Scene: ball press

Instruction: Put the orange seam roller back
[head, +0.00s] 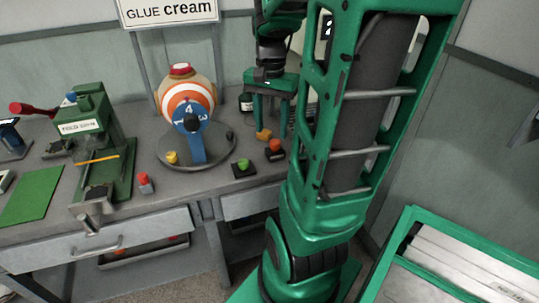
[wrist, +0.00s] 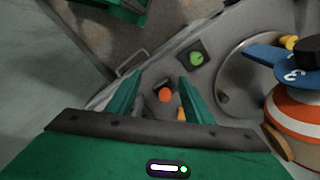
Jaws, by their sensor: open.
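A small orange-topped piece (head: 275,146), which looks like the orange seam roller, is at the right of the grey bench on a dark base. In the wrist view its round orange top (wrist: 166,95) shows between the fingers. My gripper (head: 270,122) points down just above and behind it in the head view, open and empty. The wrist view shows both fingers (wrist: 160,82) apart, one on each side of the orange top; I cannot tell whether they touch it. A yellow-orange piece (head: 264,134) lies just behind it, partly hidden by a finger in the wrist view (wrist: 181,113).
A green-topped piece on a dark square (head: 243,166) is nearby. A striped ball (head: 188,97) with a blue numbered arm stands on a round grey plate (head: 218,154) to the left. A green press (head: 93,115) and red-topped piece (head: 145,183) are farther left.

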